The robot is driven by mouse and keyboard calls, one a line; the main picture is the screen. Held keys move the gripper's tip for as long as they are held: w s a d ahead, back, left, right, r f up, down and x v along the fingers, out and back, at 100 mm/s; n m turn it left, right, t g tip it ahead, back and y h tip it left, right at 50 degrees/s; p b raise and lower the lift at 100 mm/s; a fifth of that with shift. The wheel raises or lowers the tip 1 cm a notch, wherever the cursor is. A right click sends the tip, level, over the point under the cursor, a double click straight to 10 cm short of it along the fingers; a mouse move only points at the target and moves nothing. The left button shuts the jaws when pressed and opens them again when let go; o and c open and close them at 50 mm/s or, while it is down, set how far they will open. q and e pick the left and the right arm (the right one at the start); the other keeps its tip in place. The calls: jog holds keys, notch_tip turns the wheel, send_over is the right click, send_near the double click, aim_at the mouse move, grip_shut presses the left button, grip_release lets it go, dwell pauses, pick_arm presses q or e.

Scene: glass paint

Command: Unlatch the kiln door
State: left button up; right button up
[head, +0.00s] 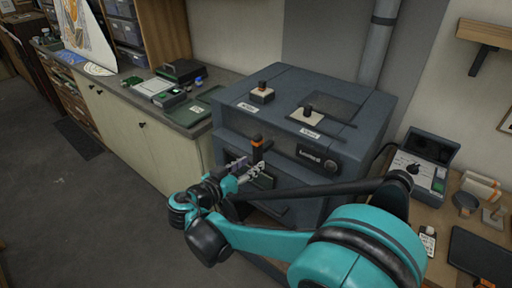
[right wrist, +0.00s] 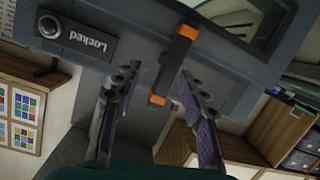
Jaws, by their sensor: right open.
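The kiln (head: 360,120) is a dark blue-grey box. On its front are a plate reading "Locked" (head: 309,157) with a round knob (head: 330,166), and a black latch handle with orange ends (head: 258,142). In the right wrist view the handle (right wrist: 174,65) stands out from the kiln front, with the "Locked" plate (right wrist: 86,39) to its left. My right gripper (head: 246,170) is open at the kiln front, just below the handle. In the wrist view its fingers (right wrist: 158,78) lie on either side of the handle, with visible gaps. My left gripper is not in view.
Two small knobbed blocks (head: 262,94) (head: 307,115) sit on the kiln top. A control box (head: 425,165) stands on the wooden bench (head: 432,252) at right. A long counter (head: 195,117) with trays is at left. The floor (head: 90,210) at left is clear.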

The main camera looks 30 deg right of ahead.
aim_at(254, 147)
jog(key=w+d+m+h, duration=0.1)
jog(key=w+d+r+m+b, duration=0.1)
jog(key=w+d, duration=0.1)
jog(key=w+d+r+h, duration=0.1)
jog(key=d, duration=0.1)
jog(key=shift+w+d+r+m+h+b, duration=0.2)
jog(key=shift+m+h+b, duration=0.1)
jog(key=shift+m+b, duration=0.1)
grip_shut()
